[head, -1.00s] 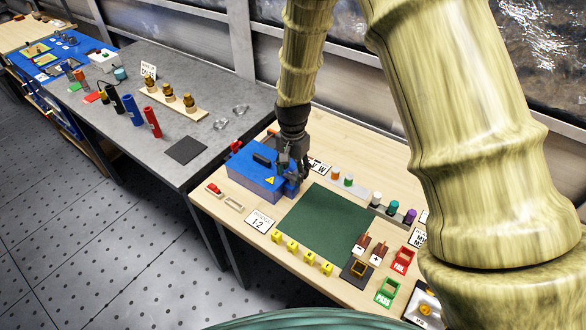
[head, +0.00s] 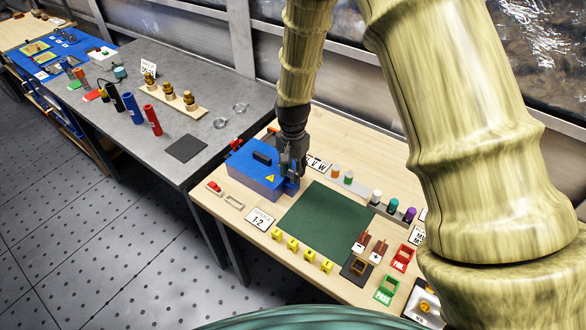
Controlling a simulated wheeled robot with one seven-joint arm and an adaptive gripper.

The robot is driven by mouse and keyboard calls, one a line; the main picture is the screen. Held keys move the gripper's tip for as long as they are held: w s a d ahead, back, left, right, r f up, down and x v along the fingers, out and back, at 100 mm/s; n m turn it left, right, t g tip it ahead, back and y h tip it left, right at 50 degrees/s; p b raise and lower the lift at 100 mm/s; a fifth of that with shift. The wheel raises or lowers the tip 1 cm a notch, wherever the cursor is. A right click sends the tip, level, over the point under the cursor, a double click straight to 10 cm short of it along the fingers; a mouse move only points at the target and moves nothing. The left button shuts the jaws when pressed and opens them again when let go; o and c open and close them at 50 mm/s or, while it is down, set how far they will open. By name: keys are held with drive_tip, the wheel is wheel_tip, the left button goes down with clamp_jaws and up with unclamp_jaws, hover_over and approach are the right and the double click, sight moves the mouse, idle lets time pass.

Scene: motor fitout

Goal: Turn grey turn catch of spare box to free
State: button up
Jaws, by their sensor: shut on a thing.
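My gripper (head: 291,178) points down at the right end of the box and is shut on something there. The grey turn catch is hidden by the fingers, so its angle cannot be seen.
A green mat (head: 325,224) lies right of the box, with several yellow blocks (head: 302,253) along its front edge. A card marked 1-2 (head: 260,219) lies in front of the box. A rail with coloured knobs (head: 375,203) lies behind the mat. A grey table (head: 205,108) stands to the left.

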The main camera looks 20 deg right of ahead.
drive_tip(key=n, duration=0.8)
drive_tip(key=shift+n, duration=0.3)
drive_tip(key=n, duration=0.4)
drive_tip(key=shift+n, duration=2.3)
drive_tip(key=shift+w, duration=0.1)
drive_tip(key=o, duration=1)
drive_tip(key=shift+r, duration=0.1)
wheel_tip(320, 180, up, 12)
drive_tip(key=shift+f, duration=0.1)
